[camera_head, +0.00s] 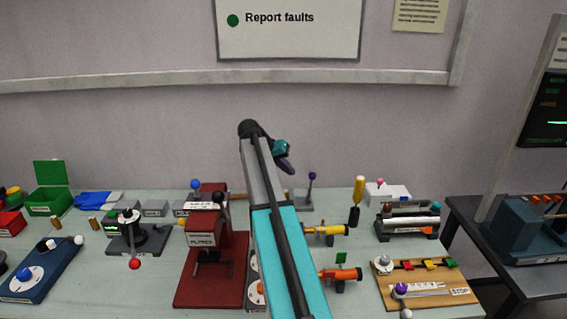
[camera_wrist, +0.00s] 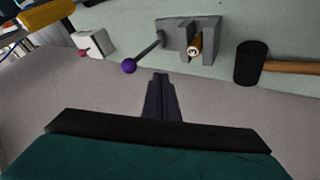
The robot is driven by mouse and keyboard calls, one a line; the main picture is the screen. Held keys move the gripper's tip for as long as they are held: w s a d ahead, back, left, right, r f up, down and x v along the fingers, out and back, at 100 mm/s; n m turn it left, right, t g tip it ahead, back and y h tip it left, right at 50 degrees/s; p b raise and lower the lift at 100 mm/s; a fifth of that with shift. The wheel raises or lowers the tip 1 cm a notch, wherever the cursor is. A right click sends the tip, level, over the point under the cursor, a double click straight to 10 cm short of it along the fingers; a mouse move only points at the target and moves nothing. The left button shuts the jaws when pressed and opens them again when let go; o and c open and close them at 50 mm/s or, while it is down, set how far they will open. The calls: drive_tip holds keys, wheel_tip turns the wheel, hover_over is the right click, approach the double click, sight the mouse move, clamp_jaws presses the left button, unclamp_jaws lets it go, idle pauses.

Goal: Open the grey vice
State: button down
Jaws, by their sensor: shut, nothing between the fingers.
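The grey vice (camera_wrist: 173,37) stands near the wall end of the table. A brown cylinder (camera_wrist: 195,46) with a pale marked end sits between its jaws. Its lever ends in a purple ball (camera_wrist: 128,66) and sticks out at an angle from the vice. In the head view the purple ball (camera_head: 312,175) stands up just right of my arm, and my arm hides part of the vice (camera_head: 304,202). My gripper (camera_wrist: 161,76) is shut and empty. In the wrist view its tips appear just right of the purple ball and below the vice, apart from both. My gripper (camera_head: 288,168) is raised above the table.
In the wrist view a black-headed mallet (camera_wrist: 250,63) lies right of the vice, and a white box (camera_wrist: 96,43) is at left. In the head view a yellow-handled tool (camera_head: 357,195) stands to the right. A red press (camera_head: 206,235) is left of my arm.

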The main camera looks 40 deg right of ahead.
drive_tip(key=shift+s+d+f+p, duration=0.25)
drive_tip(key=shift+s+d+p, duration=0.15)
drive_tip(key=shift+s+d, duration=0.2)
drive_tip(key=shift+s+d+f+p, duration=0.35)
drive_tip(key=shift+s+d, duration=0.15)
drive_tip(key=shift+d, duration=0.25)
drive_tip(key=shift+s+d+f+p, duration=0.2)
drive_tip(key=shift+s+d+p, duration=0.2)
drive_tip(key=shift+s+d, duration=0.2)
drive_tip(key=shift+d, duration=0.1)
drive_tip(key=shift+w+r, duration=0.1)
